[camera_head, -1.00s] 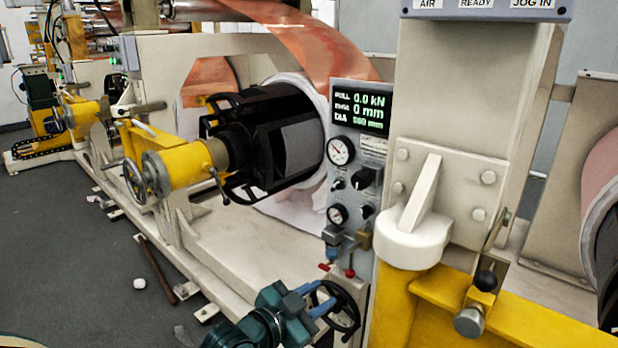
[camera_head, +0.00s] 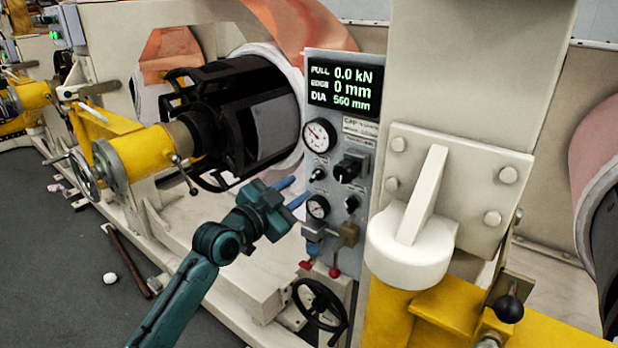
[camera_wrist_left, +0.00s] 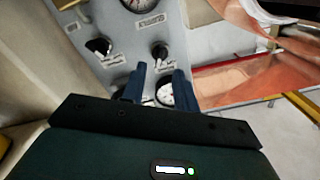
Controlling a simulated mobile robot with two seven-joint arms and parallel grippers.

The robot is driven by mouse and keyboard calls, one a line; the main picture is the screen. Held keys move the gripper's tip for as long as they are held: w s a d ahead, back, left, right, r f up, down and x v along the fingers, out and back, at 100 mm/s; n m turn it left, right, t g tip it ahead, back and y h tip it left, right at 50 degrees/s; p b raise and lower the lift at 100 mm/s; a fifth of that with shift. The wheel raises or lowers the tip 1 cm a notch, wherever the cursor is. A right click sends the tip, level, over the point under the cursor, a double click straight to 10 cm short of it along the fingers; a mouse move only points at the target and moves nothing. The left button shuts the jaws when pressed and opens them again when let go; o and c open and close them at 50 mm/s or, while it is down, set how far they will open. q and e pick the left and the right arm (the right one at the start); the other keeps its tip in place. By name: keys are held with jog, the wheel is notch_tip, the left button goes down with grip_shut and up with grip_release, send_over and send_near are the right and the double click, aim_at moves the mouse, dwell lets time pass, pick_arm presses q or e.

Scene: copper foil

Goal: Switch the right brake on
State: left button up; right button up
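A grey control panel (camera_head: 337,130) carries a lit display, two round gauges and several black knobs. The small knob (camera_head: 318,173) sits below the upper gauge, and a larger black switch (camera_head: 351,168) sits to its right. I cannot read which one is marked as a brake. My left gripper (camera_head: 302,190) is in front of the panel's left edge, its two blue fingers apart and empty. In the left wrist view the fingers (camera_wrist_left: 160,75) point at the panel, with a black knob (camera_wrist_left: 160,50) just beyond them and a gauge partly hidden behind one finger. My right gripper is out of view.
Valves with red levers (camera_head: 334,271) hang below the panel, above a black handwheel (camera_head: 320,312). A white capped post (camera_head: 410,250) stands close on the right. The black roll core (camera_head: 240,120) and yellow chuck (camera_head: 150,155) lie to the left.

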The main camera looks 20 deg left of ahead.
aim_at(312, 178)
pick_arm(q)
jog(key=x, duration=0.4)
jog(key=shift+w, duration=0.2)
jog(key=shift+w+d, duration=0.25)
jog(key=shift+w, duration=0.35)
jog(key=shift+c, duration=0.2)
jog(key=c, duration=0.6)
